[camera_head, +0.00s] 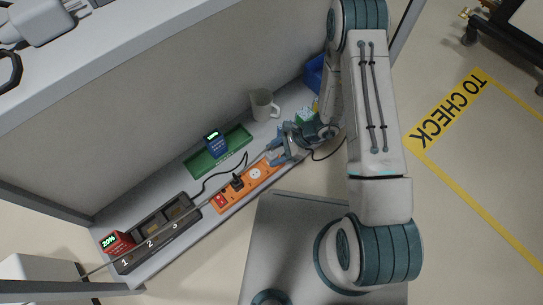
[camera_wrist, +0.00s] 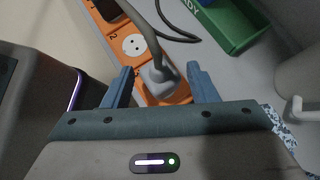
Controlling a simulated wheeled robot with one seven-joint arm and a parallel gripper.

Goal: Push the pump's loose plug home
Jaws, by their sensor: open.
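The orange power strip (camera_head: 222,201) lies on the shelf, and its end also shows in the wrist view (camera_wrist: 107,31). A grey plug (camera_wrist: 158,80) with a grey cord stands at the strip's near end in the wrist view. It looks a little tilted; whether its pins are fully in is hidden. My gripper (camera_head: 275,155) is low over the strip's right end. In the wrist view its two blue fingers are open, one on each side of the grey plug, with gaps visible. In the head view the gripper hides this plug.
A black plug (camera_head: 238,182) sits in the strip, left of an empty white socket (camera_head: 255,174). A green tray (camera_head: 208,161) holds a blue device (camera_head: 214,146). A black numbered dock (camera_head: 143,240), a red device (camera_head: 117,242) and a white jug (camera_head: 262,104) share the shelf.

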